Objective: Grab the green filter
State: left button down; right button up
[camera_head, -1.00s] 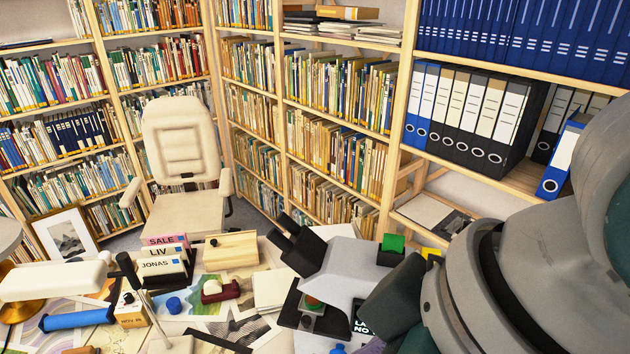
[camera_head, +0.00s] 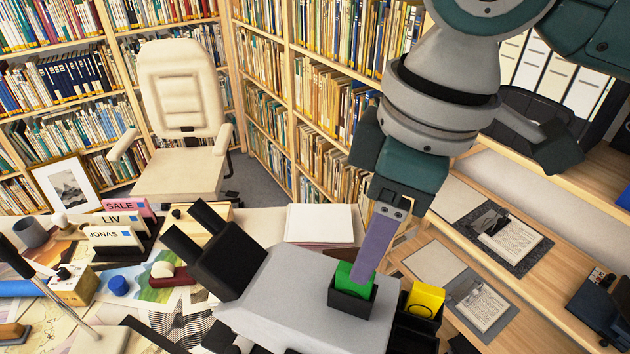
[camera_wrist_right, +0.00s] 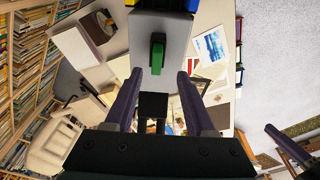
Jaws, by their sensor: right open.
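The green filter (camera_head: 344,274) sits in a dark square holder on top of the grey microscope (camera_head: 275,290). It shows as an upright green block in the right wrist view (camera_wrist_right: 157,52). My right gripper (camera_wrist_right: 160,74) is open, with its two purple fingers on either side of the line to the filter. In the head view a purple finger of the right gripper (camera_head: 362,276) overlaps the filter's right side. I cannot tell whether it touches. A dark purple finger-like part, likely of my left gripper (camera_wrist_right: 288,146), shows at the right wrist view's lower right edge; its opening is hidden.
A yellow block (camera_head: 425,298) stands in a dark holder right of the green filter. Black eyepieces (camera_head: 215,250) rise at the microscope's left. A white paper stack (camera_head: 320,224) lies behind it. Bookshelves, a cream chair (camera_head: 180,110) and shelf boards with clipboards surround the desk.

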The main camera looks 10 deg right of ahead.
aim_at(353, 288)
jog(key=f, duration=0.1)
jog(key=f+p, duration=0.1)
jog(key=f, duration=0.2)
jog(key=shift+w+a, duration=0.25)
jog(key=shift+w, duration=0.15)
jog(key=shift+w+f, duration=0.1)
jog(key=shift+f, duration=0.6)
grip_shut()
